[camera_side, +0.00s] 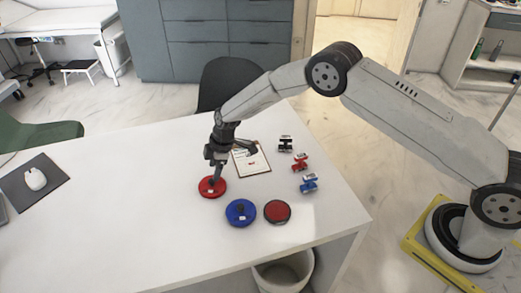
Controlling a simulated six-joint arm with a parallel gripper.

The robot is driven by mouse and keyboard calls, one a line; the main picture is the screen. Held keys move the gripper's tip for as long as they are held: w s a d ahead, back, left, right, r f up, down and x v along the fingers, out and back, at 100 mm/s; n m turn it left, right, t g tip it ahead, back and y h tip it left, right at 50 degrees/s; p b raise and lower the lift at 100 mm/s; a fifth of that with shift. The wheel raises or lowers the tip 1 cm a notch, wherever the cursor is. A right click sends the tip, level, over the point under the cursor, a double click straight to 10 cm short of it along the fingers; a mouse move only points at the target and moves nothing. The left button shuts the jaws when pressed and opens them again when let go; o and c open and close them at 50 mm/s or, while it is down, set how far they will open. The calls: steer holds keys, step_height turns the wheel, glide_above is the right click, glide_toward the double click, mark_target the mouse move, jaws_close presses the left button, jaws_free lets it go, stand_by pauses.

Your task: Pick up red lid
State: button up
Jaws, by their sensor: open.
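A round red lid (203,192) lies flat on the white table, at the left of a group of round pieces. My gripper (213,178) points down right over this lid, with its fingertips at the lid's middle. The gripper is open; the fingers hide part of the lid's top, and I cannot tell whether they touch it. A second round piece (277,211), red with a dark reddish top, lies to the right. A blue round piece (233,218) with a dark middle lies between the two.
A clipboard (258,165) with paper lies behind the lid. Small black (285,144), red (300,162) and blue (308,183) items stand in a row to the right. A mouse (35,179) on a dark pad lies far left. The table between is clear.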

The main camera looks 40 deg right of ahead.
mark_target(212, 184)
steer(key=shift+f, duration=0.1)
steer(key=shift+x, duration=2.5)
steer(key=shift+w+d, duration=0.1)
steer(key=shift+w, duration=0.05)
steer(key=shift+c, duration=0.2)
jaws_close()
